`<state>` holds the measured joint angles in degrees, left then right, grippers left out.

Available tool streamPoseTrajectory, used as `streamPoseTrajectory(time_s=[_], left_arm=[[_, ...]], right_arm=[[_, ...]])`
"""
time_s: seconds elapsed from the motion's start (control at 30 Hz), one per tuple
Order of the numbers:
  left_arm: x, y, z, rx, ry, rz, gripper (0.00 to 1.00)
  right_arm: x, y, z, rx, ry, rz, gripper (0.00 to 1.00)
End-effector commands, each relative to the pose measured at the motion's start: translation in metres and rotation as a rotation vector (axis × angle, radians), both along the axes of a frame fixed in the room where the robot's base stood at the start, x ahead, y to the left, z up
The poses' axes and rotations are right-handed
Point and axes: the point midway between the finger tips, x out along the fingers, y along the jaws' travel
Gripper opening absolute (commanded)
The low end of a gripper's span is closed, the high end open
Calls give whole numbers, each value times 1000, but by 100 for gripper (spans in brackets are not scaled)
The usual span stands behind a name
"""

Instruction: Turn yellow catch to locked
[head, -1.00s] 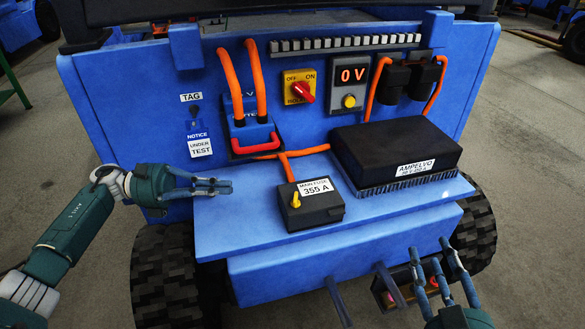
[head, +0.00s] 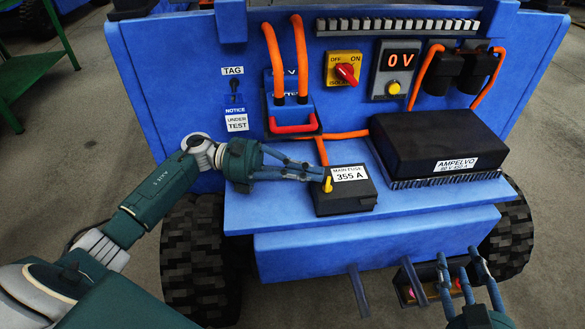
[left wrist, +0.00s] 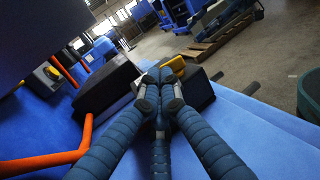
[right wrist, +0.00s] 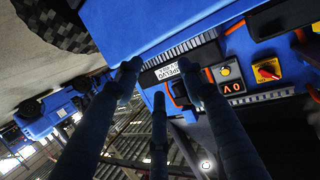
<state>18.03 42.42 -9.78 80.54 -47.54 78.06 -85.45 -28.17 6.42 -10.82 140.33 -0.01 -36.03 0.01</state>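The yellow catch (head: 327,184) sits at the left front of the black main fuse box (head: 346,199), labelled 355 A, on the blue shelf. In the left wrist view the catch (left wrist: 174,65) shows just beyond my fingertips, on the dark box (left wrist: 198,88). My left gripper (head: 322,174) reaches in from the left with its fingertips beside the catch. Its fingers are drawn close together with nothing seen between them; whether they touch the catch I cannot tell. My right gripper (head: 460,262) is open and empty, low at the right, in front of the shelf.
A large black Ampelvo box (head: 435,140) stands right of the fuse box. An orange cable (head: 345,134) runs behind it. The panel carries a red isolator knob (head: 346,72), a 0 V display (head: 400,60) and a connector with a red handle (head: 293,124). The shelf's front strip (head: 270,215) is clear.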

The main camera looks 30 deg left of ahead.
Motion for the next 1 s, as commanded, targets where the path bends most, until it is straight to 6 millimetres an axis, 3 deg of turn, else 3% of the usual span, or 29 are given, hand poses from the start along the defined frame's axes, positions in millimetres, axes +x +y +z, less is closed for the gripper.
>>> streamPoseTrajectory(time_s=[0.57,1.0], left_arm=[[2,-6,-1,1,0,1,0],[4,-11,-1,1,0,0,0]], right_arm=[[1,0,2,3,-14,0,40],[11,10,50,55,-219,15,40]])
